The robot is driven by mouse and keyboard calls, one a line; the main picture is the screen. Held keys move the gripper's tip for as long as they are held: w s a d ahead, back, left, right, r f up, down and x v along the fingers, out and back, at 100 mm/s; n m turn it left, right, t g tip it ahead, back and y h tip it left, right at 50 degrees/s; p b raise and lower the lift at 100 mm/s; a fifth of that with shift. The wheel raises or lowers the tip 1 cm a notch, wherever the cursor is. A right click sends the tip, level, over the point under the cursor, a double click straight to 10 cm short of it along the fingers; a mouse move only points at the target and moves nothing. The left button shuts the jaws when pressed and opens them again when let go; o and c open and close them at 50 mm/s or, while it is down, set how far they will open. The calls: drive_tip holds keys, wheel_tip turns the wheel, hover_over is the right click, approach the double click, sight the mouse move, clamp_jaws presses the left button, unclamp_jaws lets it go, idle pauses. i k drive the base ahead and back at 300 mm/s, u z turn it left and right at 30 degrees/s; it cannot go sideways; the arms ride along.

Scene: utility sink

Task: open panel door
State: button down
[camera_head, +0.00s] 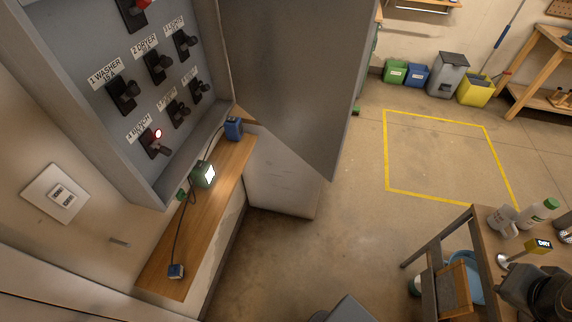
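A grey electrical panel box (203,133) is on the wall at the upper left. Labelled black switches (125,93) fill it, and a red light glows by the lowest one. Its grey panel door (290,75) stands swung wide open at the right side of the box, so the switches are exposed. The top of the door is cut off by the picture's edge. No handle can be made out on the visible door face. I cannot make out my gripper in this view, and nothing is seen touching the door.
A wooden shelf (165,262) below the box holds small cabled devices, one with a lit screen (209,174). A pale cabinet (280,185) stands under the door. A yellow floor square (388,150) encloses clear floor. A cluttered table (482,225) is at the lower right.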

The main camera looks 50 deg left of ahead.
sight(296, 67)
drive_tip(key=u, duration=1.95)
drive_tip(key=k, duration=0.3)
drive_tip(key=u, duration=0.55)
drive_tip(key=i, duration=0.4)
